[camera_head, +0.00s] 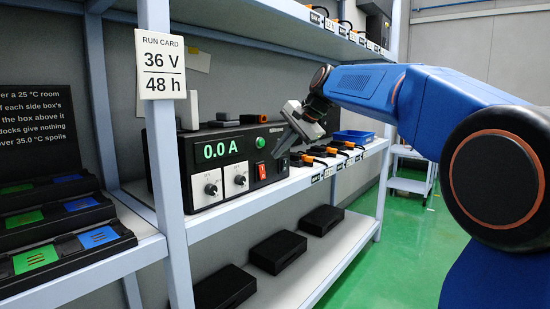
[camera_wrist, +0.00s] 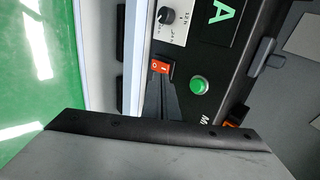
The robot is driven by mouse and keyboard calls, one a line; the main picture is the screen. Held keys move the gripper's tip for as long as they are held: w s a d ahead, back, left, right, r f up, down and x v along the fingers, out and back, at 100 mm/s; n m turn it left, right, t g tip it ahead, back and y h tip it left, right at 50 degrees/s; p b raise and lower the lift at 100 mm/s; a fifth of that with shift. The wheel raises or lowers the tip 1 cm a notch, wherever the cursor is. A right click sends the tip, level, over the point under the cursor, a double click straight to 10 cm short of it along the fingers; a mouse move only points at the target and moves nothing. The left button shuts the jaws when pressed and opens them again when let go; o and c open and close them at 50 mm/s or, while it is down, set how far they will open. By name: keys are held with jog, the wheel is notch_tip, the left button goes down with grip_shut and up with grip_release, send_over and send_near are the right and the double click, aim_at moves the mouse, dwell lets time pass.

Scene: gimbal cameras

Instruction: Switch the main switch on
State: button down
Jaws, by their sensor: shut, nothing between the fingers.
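The black power unit (camera_head: 200,147) stands on the middle shelf, its green display (camera_head: 219,150) reading 0.0 A. A red rocker switch (camera_head: 260,169) sits on its front, right of two white knob plates. In the wrist view the red switch (camera_wrist: 160,67) shows "I" and "O" marks. My gripper (camera_head: 277,155) is at the unit's front, just right of the switch in the head view. In the wrist view its dark shut fingers (camera_wrist: 160,84) end close to the switch; I cannot tell whether they touch it. Nothing is held.
A green button (camera_head: 262,144) sits above the switch; it also shows in the wrist view (camera_wrist: 199,85). Two knobs (camera_head: 211,190) (camera_head: 240,181) are to its left. Black and orange items and a blue tray (camera_head: 354,137) stand right along the shelf. A shelf post (camera_head: 163,130) stands at left.

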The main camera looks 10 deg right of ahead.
jog(key=v, duration=0.7)
jog(key=shift+w+a+r, duration=0.25)
jog(key=shift+w+r, duration=0.05)
jog(key=shift+r, duration=0.2)
jog(key=s+d+f+n+g+h, duration=0.1)
jog(key=s+f+n, duration=0.4)
jog(key=s+f, duration=1.4)
jog(key=s+d+f+n+h, duration=0.3)
jog(key=s+f+n+h, duration=0.1)
jog(key=s+f, duration=1.4)
jog(key=shift+s+f+n+g, duration=0.4)
jog(key=shift+s+n, duration=0.5)
jog(key=shift+s, duration=0.1)
